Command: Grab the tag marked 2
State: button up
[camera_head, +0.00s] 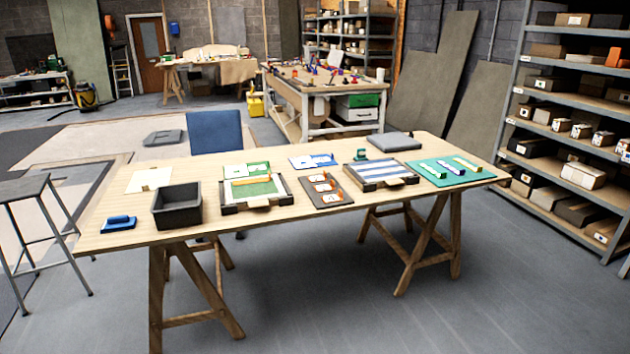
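A dark board (341,204) lies near the middle of the wooden table and bears three small white and orange pieces that look like tags. The far tag (318,178), the middle tag (325,187) and the near tag (334,197) lie in a row. Their marks are too small to read, so I cannot tell which is marked 2. My gripper is not in view.
The table (280,222) stands on trestles. A framed green panel (256,189) lies left of the board and a blue-and-white striped panel (380,172) right of it. A dark bin (177,206), a blue tool (118,223) and a green mat (452,181) also lie there.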

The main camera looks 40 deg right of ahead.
aim_at(316, 178)
jog(key=z, duration=0.05)
jog(key=i, duration=1)
jog(key=u, duration=0.05)
